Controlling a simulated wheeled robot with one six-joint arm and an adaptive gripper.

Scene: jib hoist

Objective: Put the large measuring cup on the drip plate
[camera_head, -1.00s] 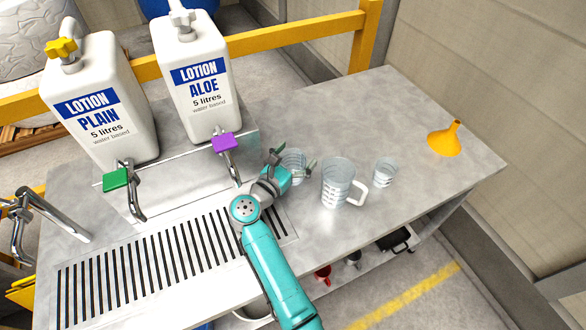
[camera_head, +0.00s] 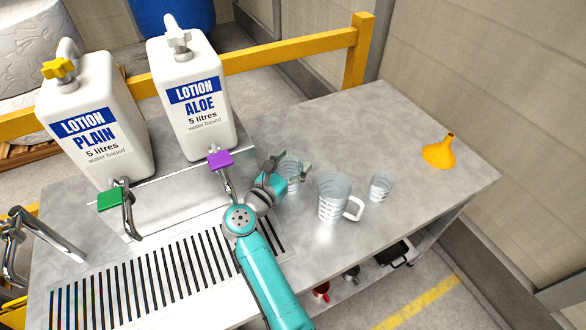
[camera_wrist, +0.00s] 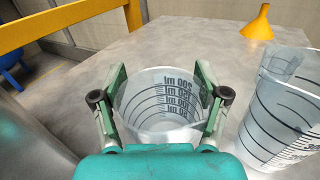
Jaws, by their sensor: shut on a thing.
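A clear handleless measuring cup (camera_head: 292,171) with dark markings stands on the grey bench, the larger of two handleless cups. My gripper (camera_head: 289,168) is around it, one finger on each side. In the wrist view the cup (camera_wrist: 164,105) sits between my fingers (camera_wrist: 163,112), its markings showing inside. The cup's lower part is partly hidden by my gripper. The slotted drip plate (camera_head: 150,277) is to the left, below the taps, partly covered by my arm.
A clear handled jug (camera_head: 331,196) stands close right of my gripper, with a smaller cup (camera_head: 380,186) beyond. A yellow funnel (camera_head: 438,153) is at the far right. Purple (camera_head: 220,160) and green (camera_head: 110,200) taps overhang the drip plate's back edge.

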